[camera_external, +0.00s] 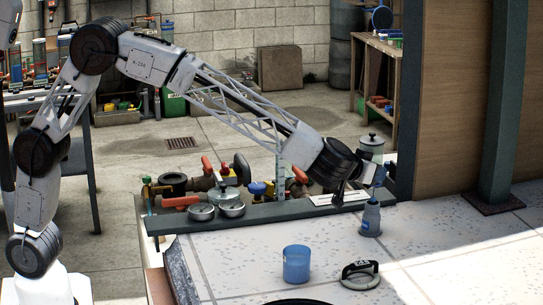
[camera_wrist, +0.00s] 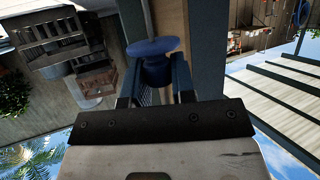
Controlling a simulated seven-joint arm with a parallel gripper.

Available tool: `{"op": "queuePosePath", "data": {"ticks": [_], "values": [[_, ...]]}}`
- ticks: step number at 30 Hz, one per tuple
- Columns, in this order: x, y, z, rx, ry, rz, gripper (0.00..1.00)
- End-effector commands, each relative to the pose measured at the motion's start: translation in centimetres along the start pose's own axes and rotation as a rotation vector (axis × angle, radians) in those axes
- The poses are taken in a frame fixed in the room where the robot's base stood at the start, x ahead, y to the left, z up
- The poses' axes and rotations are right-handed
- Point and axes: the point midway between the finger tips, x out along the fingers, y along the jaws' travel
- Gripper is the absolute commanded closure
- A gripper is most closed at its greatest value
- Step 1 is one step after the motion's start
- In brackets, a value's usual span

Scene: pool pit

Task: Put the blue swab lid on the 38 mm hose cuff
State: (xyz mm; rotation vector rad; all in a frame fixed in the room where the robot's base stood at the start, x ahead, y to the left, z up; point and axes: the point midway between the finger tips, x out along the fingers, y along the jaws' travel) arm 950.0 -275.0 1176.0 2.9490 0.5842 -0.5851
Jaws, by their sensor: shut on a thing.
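My gripper (camera_wrist: 156,85) is shut on the blue swab lid (camera_wrist: 153,47), a round blue disc with a narrower part between the fingers. In the external view the lid is a small blue patch (camera_external: 379,176) at the arm's end, above a grey-blue bottle (camera_external: 371,219). I cannot tell whether stem and bottle touch. A ring with a black-and-white labelled part (camera_external: 360,274) lies on the pale slab, front right; it may be the 38 mm hose cuff.
A blue cup (camera_external: 297,264) stands left of the ring. Pots (camera_external: 231,204), valves and a green-grey canister (camera_external: 371,146) line the slab's back edge. A dark round edge (camera_external: 296,302) shows at the bottom. The right side of the slab (camera_external: 460,245) is clear.

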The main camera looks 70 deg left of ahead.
Motion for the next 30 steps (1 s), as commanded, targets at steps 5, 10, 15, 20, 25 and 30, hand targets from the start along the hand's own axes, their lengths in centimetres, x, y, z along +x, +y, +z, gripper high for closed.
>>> {"op": "queuePosePath", "data": {"ticks": [5, 10, 15, 20, 25, 30], "values": [[0.05, 0.0, 0.11, 0.0, 0.0, 0.0, 0.98], [0.1, 0.0, 0.24, 0.001, 0.0, 0.0, 0.62], [0.1, 0.0, 0.23, 0.001, 0.0, 0.0, 0.5], [0.09, 0.0, 0.22, 0.0, 0.0, 0.0, 0.5], [-0.07, 0.0, -0.06, 0.0, 0.0, 0.0, 0.5], [-0.88, 0.02, -0.01, 0.0, 0.0, 0.0, 0.5]]}}
